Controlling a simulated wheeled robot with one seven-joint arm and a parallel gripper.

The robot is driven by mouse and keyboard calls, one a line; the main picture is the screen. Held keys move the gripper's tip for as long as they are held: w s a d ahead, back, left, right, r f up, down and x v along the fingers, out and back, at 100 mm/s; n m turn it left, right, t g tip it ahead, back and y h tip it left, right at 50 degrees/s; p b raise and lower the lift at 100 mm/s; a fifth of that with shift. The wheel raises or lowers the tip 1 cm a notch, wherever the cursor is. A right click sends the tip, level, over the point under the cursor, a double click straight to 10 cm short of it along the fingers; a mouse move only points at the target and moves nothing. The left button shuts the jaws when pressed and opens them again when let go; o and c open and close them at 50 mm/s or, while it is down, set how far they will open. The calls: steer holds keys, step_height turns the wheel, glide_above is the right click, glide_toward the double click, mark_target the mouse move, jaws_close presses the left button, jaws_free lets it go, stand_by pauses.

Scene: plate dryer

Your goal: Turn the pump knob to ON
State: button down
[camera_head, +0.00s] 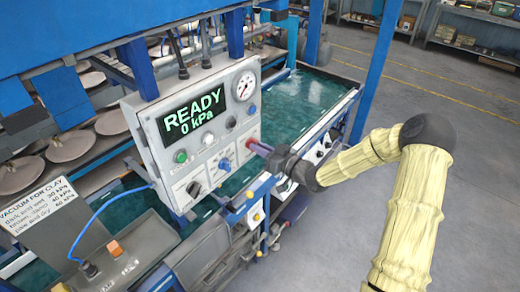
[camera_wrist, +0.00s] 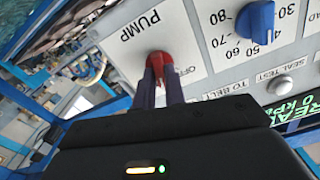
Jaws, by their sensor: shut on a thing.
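The red pump knob (camera_wrist: 160,60) is on a white control panel (camera_wrist: 112,62), beside the printed word PUMP. A partly covered word that looks like OFF is printed right of the knob. My gripper (camera_wrist: 160,72) has its two dark fingers closed on the knob from either side. In the head view my gripper (camera_head: 257,149) reaches in from the right to the panel's right edge, where a bit of the red knob (camera_head: 250,143) shows. The fingers hide part of the knob, and an ON mark cannot be made out.
The panel display (camera_head: 194,117) reads READY, 0 kPa. A blue dial (camera_wrist: 256,20) with numbers sits close to the pump knob, and a round gauge (camera_head: 246,86) is above. Free floor (camera_head: 440,120) lies to the right.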

steer(key=m, duration=0.6)
steer(key=shift+p, duration=0.3)
steer(key=c, duration=1.5)
jaws_free()
steer(key=shift+w+d, duration=0.1)
steer(key=shift+o, duration=0.2)
steer(key=b+v, duration=0.4)
steer(key=v, duration=1.3)
steer(key=shift+b, duration=0.35)
steer(key=shift+d, duration=0.15)
